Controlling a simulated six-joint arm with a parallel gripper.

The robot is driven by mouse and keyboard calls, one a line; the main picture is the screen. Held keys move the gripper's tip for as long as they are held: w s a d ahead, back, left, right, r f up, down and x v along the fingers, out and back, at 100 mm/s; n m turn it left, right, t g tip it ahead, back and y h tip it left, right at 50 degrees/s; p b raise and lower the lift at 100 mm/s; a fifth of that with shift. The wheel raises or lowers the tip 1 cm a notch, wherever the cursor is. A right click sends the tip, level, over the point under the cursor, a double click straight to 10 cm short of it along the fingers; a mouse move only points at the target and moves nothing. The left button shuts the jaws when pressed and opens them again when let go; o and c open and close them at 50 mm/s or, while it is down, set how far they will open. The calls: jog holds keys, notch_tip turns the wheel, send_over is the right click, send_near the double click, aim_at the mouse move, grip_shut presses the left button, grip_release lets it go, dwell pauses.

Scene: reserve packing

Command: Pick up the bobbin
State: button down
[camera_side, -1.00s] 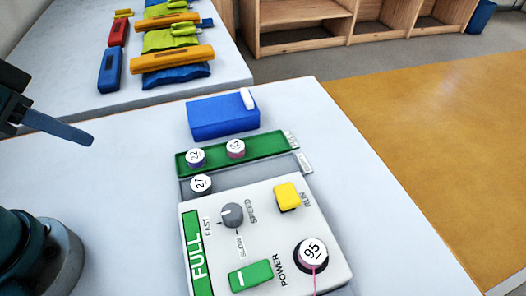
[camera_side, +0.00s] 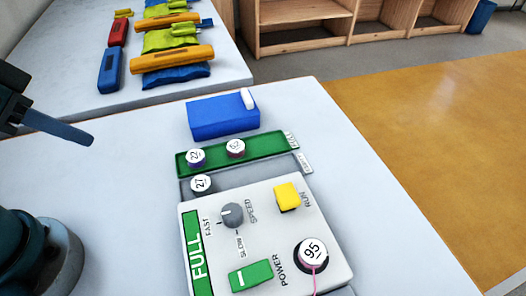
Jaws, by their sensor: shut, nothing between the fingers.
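A bobbin marked 95 (camera_side: 313,252) sits in the round dark seat of the white winder panel (camera_side: 262,222), with a pink thread running down from it. A bobbin marked 22 (camera_side: 196,157) and another numbered bobbin (camera_side: 236,148) stand on the green strip (camera_side: 265,145). A bobbin marked 27 (camera_side: 201,184) stands on the grey strip (camera_side: 250,172). My gripper (camera_side: 88,138) is shut and empty at the left, above the white table and well apart from the bobbins.
The panel carries a grey speed knob (camera_side: 232,215), a yellow RUN button (camera_side: 287,196), a green POWER switch (camera_side: 251,276) and a green FULL sign (camera_side: 196,255). A blue box (camera_side: 222,119) stands behind the strips. The table's left middle is clear.

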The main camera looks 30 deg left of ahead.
jog(key=shift+c, duration=1.5)
grip_release()
